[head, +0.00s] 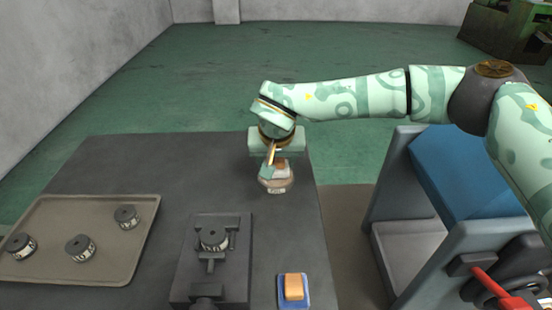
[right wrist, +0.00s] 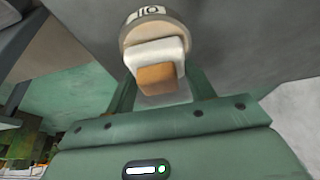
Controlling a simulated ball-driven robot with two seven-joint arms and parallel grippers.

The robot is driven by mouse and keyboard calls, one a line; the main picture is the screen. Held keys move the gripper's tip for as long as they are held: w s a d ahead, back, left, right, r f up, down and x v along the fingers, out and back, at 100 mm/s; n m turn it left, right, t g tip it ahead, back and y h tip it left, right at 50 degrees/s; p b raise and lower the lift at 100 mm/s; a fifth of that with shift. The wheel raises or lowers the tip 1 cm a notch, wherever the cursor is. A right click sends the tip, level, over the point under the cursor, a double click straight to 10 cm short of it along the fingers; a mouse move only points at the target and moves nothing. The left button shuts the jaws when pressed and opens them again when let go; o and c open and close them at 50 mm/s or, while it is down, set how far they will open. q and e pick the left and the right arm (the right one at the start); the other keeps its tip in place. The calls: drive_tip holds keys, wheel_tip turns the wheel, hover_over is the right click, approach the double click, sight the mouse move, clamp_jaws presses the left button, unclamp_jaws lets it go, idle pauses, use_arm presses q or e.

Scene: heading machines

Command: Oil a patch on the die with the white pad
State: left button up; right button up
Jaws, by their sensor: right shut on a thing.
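My right gripper (head: 272,157) points down at the back right of the table and is shut on the white pad. In the right wrist view the pad has a white part (right wrist: 158,50) and a tan block (right wrist: 157,78) between my fingers (right wrist: 160,88). A round, pale pot (head: 276,185) with a dark-lettered label is just below it; the pot also shows in the wrist view (right wrist: 148,14). I cannot tell whether the pad touches the pot. A dark round die (head: 213,238) with a pale label sits in a grey fixture (head: 183,280). My left gripper is not in view.
A tan tray (head: 130,262) at the left holds three dark round dies (head: 126,216). A blue dish (head: 283,303) with an orange block (head: 294,285) lies at the front right of the table (head: 160,160). A grey cart with a blue top (head: 455,165) stands at the right.

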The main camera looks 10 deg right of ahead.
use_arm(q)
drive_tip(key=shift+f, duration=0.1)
use_arm(e)
drive_tip(key=shift+f, duration=0.45)
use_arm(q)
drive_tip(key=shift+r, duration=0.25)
use_arm(e)
drive_tip(key=shift+f, duration=0.15)
idle(1.3)
